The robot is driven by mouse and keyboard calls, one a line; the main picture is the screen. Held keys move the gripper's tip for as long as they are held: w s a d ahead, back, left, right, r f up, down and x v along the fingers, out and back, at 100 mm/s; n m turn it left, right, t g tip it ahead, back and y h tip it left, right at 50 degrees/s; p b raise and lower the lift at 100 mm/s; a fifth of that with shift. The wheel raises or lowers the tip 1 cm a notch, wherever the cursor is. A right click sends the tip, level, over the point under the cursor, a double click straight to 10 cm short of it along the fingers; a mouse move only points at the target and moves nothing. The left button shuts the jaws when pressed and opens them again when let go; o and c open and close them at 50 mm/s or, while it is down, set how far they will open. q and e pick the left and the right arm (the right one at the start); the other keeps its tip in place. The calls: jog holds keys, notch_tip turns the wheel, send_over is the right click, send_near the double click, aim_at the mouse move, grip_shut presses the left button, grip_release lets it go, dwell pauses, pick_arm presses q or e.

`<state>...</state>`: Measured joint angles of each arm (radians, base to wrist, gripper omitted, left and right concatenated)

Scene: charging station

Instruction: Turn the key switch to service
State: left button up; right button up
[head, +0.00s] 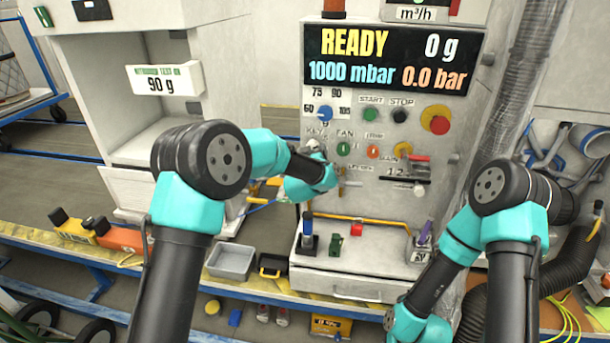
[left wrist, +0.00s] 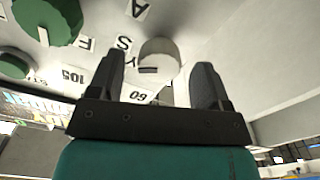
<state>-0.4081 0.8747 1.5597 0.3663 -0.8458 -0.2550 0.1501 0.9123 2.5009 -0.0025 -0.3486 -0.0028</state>
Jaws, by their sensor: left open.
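The key switch (left wrist: 159,58) shows in the left wrist view as a pale round knob with a dark slot on the grey panel. Letter labels surround it, partly hidden. My left gripper (left wrist: 157,78) is open, with one finger on each side of the knob in this view; I cannot tell whether they touch it. In the head view the left gripper (head: 322,162) is at the panel just below the KEY label, and it and the wrist hide part of the switch. My right arm is low at the right, and its gripper is out of view.
The display (head: 390,58) reads READY. A blue selector knob (head: 325,113), a green start button (head: 370,115) and a red emergency button (head: 438,125) are close by on the panel. A grey tray (head: 232,262) and several small items sit on the bench below.

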pick_arm(q)
jog(key=s+a, duration=0.2)
jog(key=s, duration=1.3)
jog(key=shift+a, duration=0.15)
jog(key=s+a+f+g, duration=0.3)
jog(key=a+f, duration=0.1)
jog(key=f, duration=0.4)
jog(key=s+a+f+g, duration=0.3)
jog(key=a+f, duration=0.1)
jog(key=f, duration=0.4)
jog(key=s+a+f+g, duration=0.2)
jog(key=s+a+f, duration=0.15)
jog(key=f, duration=0.55)
jog(key=s+a+f+g, duration=0.2)
jog(key=s+f+g, duration=0.1)
jog(key=s, duration=0.4)
jog(key=s+a+f+g, duration=0.3)
jog(key=s+f, duration=0.2)
jog(key=s, duration=0.2)
jog(key=s+a+f+g+h, duration=0.1)
jog(key=s+a+f+g, duration=0.2)
jog(key=s, duration=0.4)
jog(key=shift+a+f, duration=0.2)
jog(key=shift+f, duration=0.7)
